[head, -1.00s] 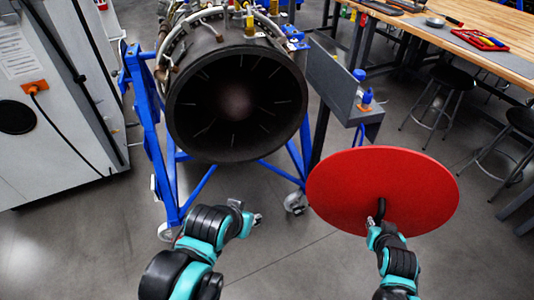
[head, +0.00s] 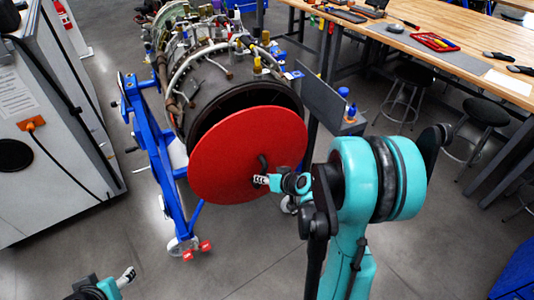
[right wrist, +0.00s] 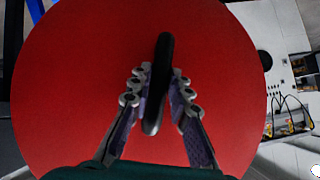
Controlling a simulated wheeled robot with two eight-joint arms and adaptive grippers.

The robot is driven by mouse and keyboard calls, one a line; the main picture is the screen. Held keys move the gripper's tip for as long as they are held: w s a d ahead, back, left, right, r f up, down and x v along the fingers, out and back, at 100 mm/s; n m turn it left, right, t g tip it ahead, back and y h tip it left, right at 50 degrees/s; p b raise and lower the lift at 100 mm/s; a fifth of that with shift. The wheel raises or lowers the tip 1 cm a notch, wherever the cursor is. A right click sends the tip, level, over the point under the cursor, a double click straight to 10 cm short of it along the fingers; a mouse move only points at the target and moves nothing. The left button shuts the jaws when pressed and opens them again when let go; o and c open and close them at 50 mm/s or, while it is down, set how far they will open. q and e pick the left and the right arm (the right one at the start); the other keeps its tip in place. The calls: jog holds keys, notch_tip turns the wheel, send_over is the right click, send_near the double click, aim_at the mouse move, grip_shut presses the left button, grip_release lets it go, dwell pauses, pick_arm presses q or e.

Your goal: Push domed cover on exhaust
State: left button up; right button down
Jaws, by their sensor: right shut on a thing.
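The red domed cover (head: 230,150) stands upright in front of the turbine's exhaust (head: 235,98) and hides most of its opening. A dark band of the exhaust shows above the cover's upper edge; I cannot tell whether they touch. My right gripper (head: 262,179) is shut on the cover's black handle (head: 263,162). In the right wrist view the handle (right wrist: 157,85) stands between the fingers of the right gripper (right wrist: 155,90), with the red cover (right wrist: 80,80) filling the view behind. My left gripper (head: 128,274) is low at the left, apart from the cover; its fingers are too small to read.
A blue wheeled stand (head: 155,150) carries the turbine. A grey cabinet (head: 60,150) stands at the left. A grey side tray with blue bottles (head: 344,92) is right of the exhaust. A wooden workbench (head: 450,50) with stools is at the back right. The floor in front is clear.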

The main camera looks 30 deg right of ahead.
aim_at(264, 155)
pick_arm(q)
jog(key=shift+d+r+p, duration=0.1)
jog(key=shift+r+p, duration=0.6)
jog(key=shift+r, duration=0.55)
pick_arm(e)
jog(key=w+d+r, duration=0.3)
jog(key=w, duration=0.2)
jog(key=shift+d+r, duration=0.2)
jog(key=shift+r, duration=0.05)
pick_arm(q)
jog(key=shift+f, duration=0.1)
pick_arm(e)
jog(key=shift+s, duration=0.1)
pick_arm(q)
jog(key=shift+f, duration=0.15)
jog(key=shift+f+b, duration=0.3)
jog(key=shift+b, duration=0.3)
pick_arm(e)
jog(key=shift+w, duration=0.3)
pick_arm(q)
jog(key=shift+f, duration=0.2)
pick_arm(e)
jog(key=shift+w+y, duration=0.3)
jog(key=shift+w, duration=0.1)
pick_arm(q)
jog(key=shift+s, duration=0.2)
pick_arm(e)
jog(key=shift+w+d+r, duration=0.1)
jog(key=shift+w+r, duration=0.05)
